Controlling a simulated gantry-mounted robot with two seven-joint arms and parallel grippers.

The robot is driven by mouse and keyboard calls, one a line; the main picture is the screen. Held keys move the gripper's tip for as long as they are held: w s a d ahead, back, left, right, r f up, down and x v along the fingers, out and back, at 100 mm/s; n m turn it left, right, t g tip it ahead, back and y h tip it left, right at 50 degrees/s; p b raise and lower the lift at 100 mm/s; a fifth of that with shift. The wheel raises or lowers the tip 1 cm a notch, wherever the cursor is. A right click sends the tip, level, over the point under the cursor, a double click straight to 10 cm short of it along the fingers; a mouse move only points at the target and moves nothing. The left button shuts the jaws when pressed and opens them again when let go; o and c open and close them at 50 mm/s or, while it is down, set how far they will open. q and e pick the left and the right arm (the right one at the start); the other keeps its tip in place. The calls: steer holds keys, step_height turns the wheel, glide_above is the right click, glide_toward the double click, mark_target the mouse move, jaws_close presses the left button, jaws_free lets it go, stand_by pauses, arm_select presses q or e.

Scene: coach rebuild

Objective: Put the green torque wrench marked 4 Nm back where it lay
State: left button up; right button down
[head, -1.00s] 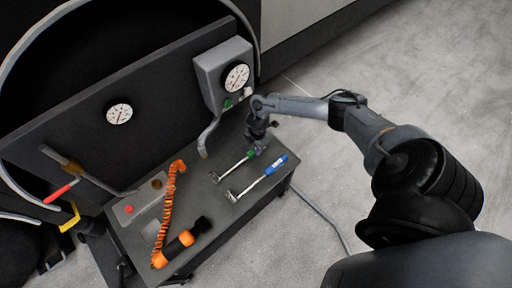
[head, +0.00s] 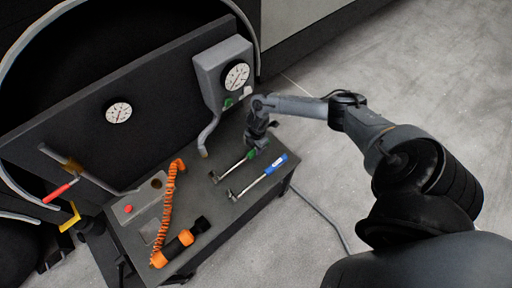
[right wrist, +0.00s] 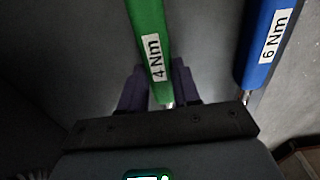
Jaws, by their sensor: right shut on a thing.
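The green torque wrench marked 4 Nm (head: 234,166) is at the right part of the dark bench, its metal head toward the lower left. My right gripper (head: 256,148) is shut on its green handle. In the right wrist view the green handle (right wrist: 148,30) runs between the two dark fingers (right wrist: 158,84), with the label "4 Nm" readable. I cannot tell whether the wrench touches the bench top or is just above it. A blue torque wrench marked 6 Nm (head: 264,174) lies beside it on the right, roughly parallel; its blue handle (right wrist: 262,45) is apart from my fingers.
The bench (head: 200,215) also holds an orange tool (head: 175,247) with a coiled orange cord (head: 170,195) and a grey box with a red button (head: 128,209). A grey gauge box (head: 222,72) with a hanging hose (head: 207,138) stands behind the wrenches.

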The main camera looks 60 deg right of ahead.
steer(key=shift+f, duration=0.1)
stand_by(0.4)
steer(key=c, duration=0.7)
jaws_free()
steer(key=shift+c, duration=0.2)
